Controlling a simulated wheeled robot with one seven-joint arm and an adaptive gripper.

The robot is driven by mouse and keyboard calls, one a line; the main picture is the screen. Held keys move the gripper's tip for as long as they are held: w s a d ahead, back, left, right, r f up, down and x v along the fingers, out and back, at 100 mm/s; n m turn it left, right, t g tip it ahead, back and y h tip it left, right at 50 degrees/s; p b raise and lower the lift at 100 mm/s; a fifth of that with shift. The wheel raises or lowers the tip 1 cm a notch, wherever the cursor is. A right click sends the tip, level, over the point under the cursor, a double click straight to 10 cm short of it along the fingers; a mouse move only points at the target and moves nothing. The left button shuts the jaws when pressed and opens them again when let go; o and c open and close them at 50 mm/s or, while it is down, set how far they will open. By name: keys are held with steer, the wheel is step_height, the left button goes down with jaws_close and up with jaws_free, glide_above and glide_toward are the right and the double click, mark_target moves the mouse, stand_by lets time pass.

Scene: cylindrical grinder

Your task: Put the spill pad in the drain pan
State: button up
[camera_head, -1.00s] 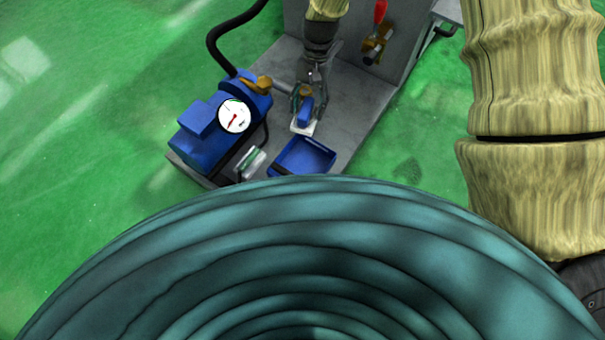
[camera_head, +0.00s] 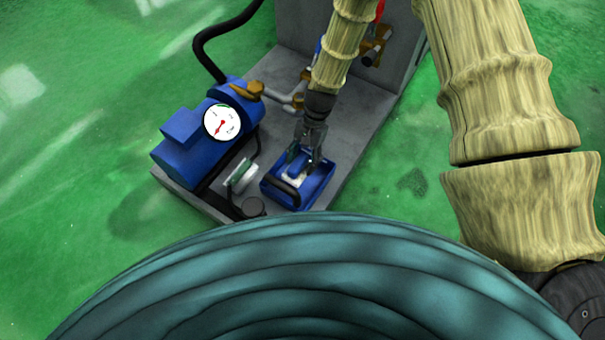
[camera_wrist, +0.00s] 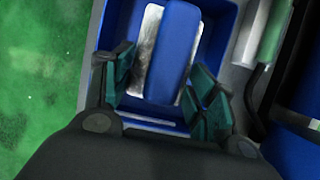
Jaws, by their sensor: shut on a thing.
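The spill pad is a pale flat plate with a blue block on top. In the head view the pad (camera_head: 293,179) lies within the outline of the blue drain pan (camera_head: 322,190). In the wrist view the pad (camera_wrist: 151,40) is over the pan's inside, with the blue pan wall (camera_wrist: 215,35) around it. My gripper (camera_head: 302,160) is above the pan, pointing down, with its fingers on both sides of the blue block. It also shows in the wrist view (camera_wrist: 162,88). I cannot tell whether the pad touches the pan floor.
A blue pump with a white gauge (camera_head: 222,122) and a black hose (camera_head: 208,50) stands left of the pan. A small green-and-white item (camera_head: 241,176) sits just left of the pan. A grey upright panel (camera_head: 400,50) with valves is behind. Green floor surrounds the grey base.

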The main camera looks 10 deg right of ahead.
mark_target(303, 170)
step_height(303, 170, down, 6)
steer(key=b, duration=0.3)
steer(key=shift+f, duration=0.2)
steer(key=o, duration=1)
steer(key=shift+f, duration=0.1)
steer(key=shift+o, duration=0.2)
steer(key=p+v, duration=0.6)
steer(key=v, duration=0.6)
steer(key=shift+p, duration=0.3)
